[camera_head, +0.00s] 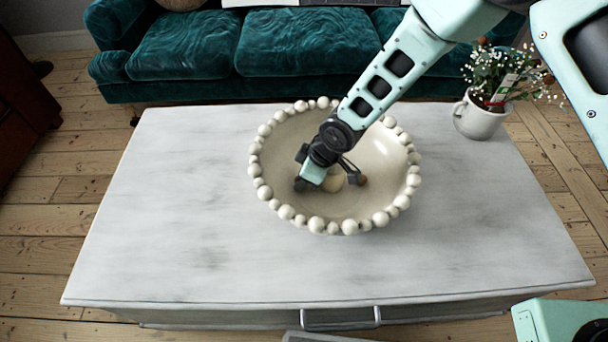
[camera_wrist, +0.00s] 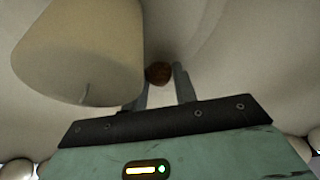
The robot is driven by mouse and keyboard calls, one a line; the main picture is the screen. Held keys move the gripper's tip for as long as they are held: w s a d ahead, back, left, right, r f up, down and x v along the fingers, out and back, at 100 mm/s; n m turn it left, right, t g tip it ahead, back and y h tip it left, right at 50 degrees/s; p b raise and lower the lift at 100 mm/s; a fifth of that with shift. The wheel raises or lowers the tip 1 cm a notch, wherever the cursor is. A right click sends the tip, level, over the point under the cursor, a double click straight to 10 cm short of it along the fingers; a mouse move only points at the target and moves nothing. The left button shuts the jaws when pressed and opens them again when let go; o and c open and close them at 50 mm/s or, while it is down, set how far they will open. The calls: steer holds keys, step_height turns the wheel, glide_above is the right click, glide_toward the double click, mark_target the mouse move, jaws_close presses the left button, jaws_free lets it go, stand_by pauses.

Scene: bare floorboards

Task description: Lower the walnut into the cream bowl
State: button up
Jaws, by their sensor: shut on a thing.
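The cream bowl (camera_head: 283,140) stands on the table, its rim ringed with round cream beads. My gripper (camera_head: 357,176) reaches down inside the bowl, tilted. It is shut on the walnut (camera_head: 363,181), a small brown ball at the finger ends. In the wrist view the walnut (camera_wrist: 158,73) sits between the two finger ends of my gripper (camera_wrist: 162,80), with the bowl's pale inner wall (camera_wrist: 230,50) behind it. I cannot tell whether the walnut touches the bowl.
A pale, smooth rounded object (camera_wrist: 80,50) lies in the bowl close beside the fingers; it also shows in the head view (camera_head: 334,183). A white mug of flowers (camera_head: 478,120) stands at the table's back right. The table's left side (camera_head: 170,200) is clear. A green sofa (camera_head: 300,45) is behind.

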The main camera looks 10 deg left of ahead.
steer(key=shift+f, duration=0.25)
steer(key=o, duration=1)
steer(key=shift+s, duration=0.1)
steer(key=p+v, duration=0.3)
steer(key=v, duration=1.4)
steer(key=shift+r+p, duration=0.3)
steer(key=shift+p, duration=0.1)
